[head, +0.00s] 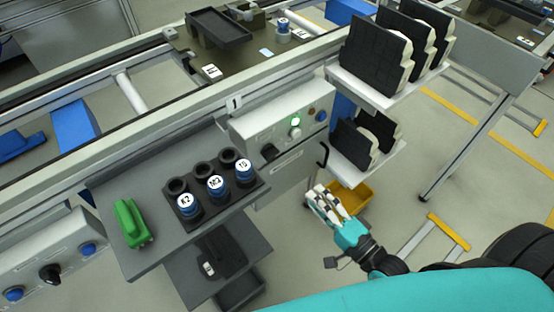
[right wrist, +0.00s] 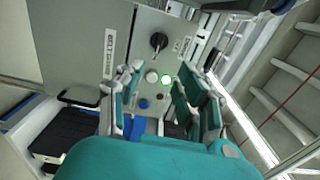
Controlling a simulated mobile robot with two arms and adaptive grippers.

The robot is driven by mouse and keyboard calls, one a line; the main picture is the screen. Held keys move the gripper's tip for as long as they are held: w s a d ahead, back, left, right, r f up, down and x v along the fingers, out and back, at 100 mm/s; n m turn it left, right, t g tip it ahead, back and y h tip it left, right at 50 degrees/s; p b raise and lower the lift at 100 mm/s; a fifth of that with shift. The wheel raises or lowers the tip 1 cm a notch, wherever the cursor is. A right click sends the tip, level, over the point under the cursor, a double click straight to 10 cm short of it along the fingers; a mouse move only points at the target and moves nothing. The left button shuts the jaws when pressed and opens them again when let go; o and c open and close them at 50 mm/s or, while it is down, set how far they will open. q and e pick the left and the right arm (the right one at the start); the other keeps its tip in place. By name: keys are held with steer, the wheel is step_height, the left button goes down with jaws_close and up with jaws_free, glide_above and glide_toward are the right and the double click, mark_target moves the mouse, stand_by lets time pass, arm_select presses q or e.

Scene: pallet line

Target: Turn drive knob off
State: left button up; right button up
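A grey control box (head: 285,128) on the line's side carries a black knob (head: 269,152), a lit green lamp (head: 295,120) and a pale button (head: 295,132). The right wrist view shows this knob (right wrist: 158,41) ahead of the gripper, with the green lamp (right wrist: 166,79) and pale button (right wrist: 152,76) nearer. Their labels are too small to read. My right gripper (head: 324,192) is below and right of the box, apart from the knob. Its fingers (right wrist: 158,98) are spread, with nothing between them. My left gripper is not in view.
A grey shelf (head: 130,262) left of the box holds several dark cups and a green object (head: 132,222). Racks with black-and-white parts (head: 400,45) stand right of the box. A yellow bin (head: 352,197) is behind my right gripper. Another knob (head: 50,273) is at lower left.

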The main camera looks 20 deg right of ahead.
mark_target(274, 157)
steer(key=x, duration=1.5)
steer(key=shift+w+a+f, duration=0.1)
steer(key=shift+w, duration=0.2)
jaws_close()
